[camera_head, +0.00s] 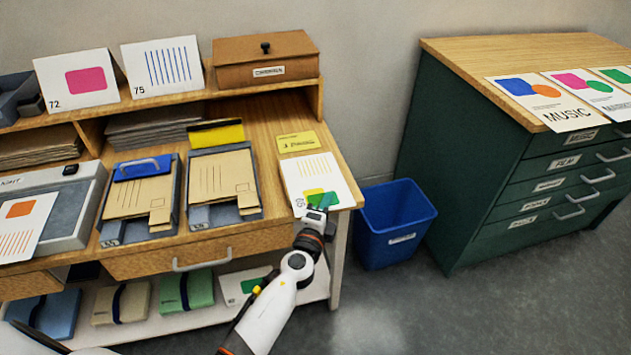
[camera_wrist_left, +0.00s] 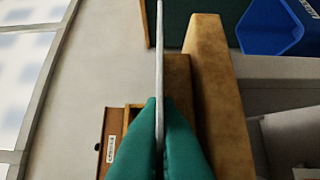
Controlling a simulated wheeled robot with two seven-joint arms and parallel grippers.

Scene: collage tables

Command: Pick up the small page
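A small white page (camera_head: 310,173) with yellow lines, a yellow shape and a number shows at the right end of the wooden desk. My left gripper (camera_head: 321,203) is at its near right edge, with a green patch there. In the left wrist view the teal fingers (camera_wrist_left: 160,130) are closed together on a thin pale sheet (camera_wrist_left: 159,50), seen edge-on, which runs straight out from between them. From the head view I cannot tell how far the page is off the desk top. My right gripper is not in view.
A yellow card (camera_head: 297,142) lies just behind the page. Two grey trays with tan envelopes (camera_head: 222,182) stand left of it. A blue bin (camera_head: 396,222) stands on the floor right of the desk (camera_head: 265,115). A green cabinet (camera_head: 440,150) stands further right, with posters on top.

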